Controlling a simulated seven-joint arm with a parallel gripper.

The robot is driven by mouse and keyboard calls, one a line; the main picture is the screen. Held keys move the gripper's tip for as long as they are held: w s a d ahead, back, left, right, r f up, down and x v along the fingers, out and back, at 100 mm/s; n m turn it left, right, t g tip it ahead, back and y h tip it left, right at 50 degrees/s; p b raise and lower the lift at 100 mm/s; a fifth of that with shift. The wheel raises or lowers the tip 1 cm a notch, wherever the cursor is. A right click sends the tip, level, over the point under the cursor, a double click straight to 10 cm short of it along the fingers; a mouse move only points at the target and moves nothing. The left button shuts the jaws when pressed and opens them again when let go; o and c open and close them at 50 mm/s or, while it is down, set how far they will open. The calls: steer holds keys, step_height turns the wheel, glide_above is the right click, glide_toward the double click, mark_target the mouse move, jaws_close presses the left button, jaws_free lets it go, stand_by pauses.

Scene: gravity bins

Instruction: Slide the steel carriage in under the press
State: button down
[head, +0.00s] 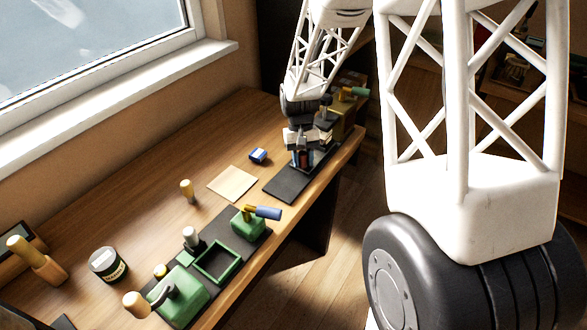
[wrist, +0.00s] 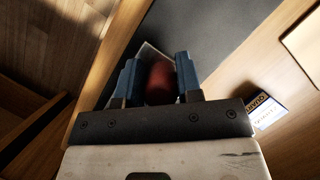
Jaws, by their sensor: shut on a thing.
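My gripper (head: 303,158) is low over the far end of the dark base plate (head: 289,187), in front of an ochre block with a teal handle (head: 345,112), which looks like the press. In the wrist view its two blue fingers (wrist: 158,80) are closed on a red-brown rounded part (wrist: 160,82). A pale metallic edge (wrist: 151,48) shows just beyond that part; it looks like the steel carriage. The fingers and wrist hide most of the carriage, and I cannot tell how far it is from the press.
A blue box (head: 258,156) and a tan sheet (head: 232,184) lie left of the base plate. Nearer stand a green lever device (head: 182,297), a green open frame (head: 217,262), a green block with blue handle (head: 248,222) and a dark jar (head: 108,265). The table edge runs close on the right.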

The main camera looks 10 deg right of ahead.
steer(key=shift+w+d, duration=0.4)
steer(key=shift+w, duration=0.05)
steer(key=c, duration=0.8)
jaws_free()
steer(key=shift+v, duration=3.95)
steer(key=shift+s, duration=0.15)
